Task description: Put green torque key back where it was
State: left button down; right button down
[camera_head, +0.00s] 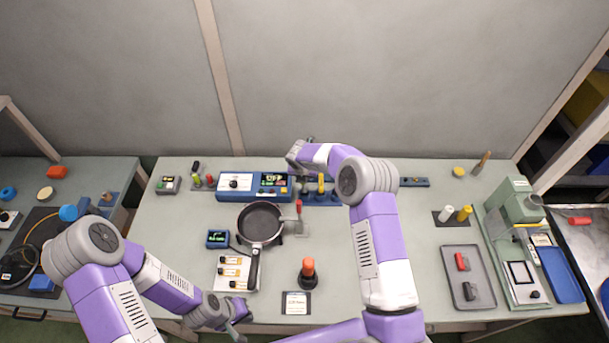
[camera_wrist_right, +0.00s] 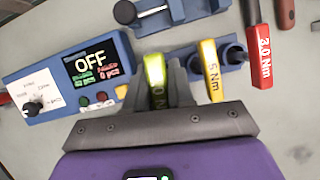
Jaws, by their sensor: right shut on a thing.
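The green torque key (camera_wrist_right: 155,72) is between the fingers of my right gripper (camera_wrist_right: 158,88) in the right wrist view. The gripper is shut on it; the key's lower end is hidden. A yellow torque key (camera_wrist_right: 212,70) stands just right of it at the blue holder (camera_wrist_right: 236,62). In the head view the yellow key (camera_head: 321,183) and blue holder (camera_head: 322,200) show beneath my right arm, which hides the green key. My left gripper (camera_head: 243,322) is open and empty at the table's front edge.
A blue control box (camera_head: 236,187) reading OFF stands left of the holder; it also shows in the right wrist view (camera_wrist_right: 40,78). A black pan (camera_head: 260,221) lies in front of it. An orange-topped tool (camera_head: 308,270) stands nearer the front. A grey tray (camera_head: 467,285) is at the right.

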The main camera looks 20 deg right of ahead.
pick_arm(q)
jog(key=shift+f+b, duration=0.65)
jog(key=shift+f, duration=0.05)
pick_arm(e)
jog(key=shift+f, duration=0.85)
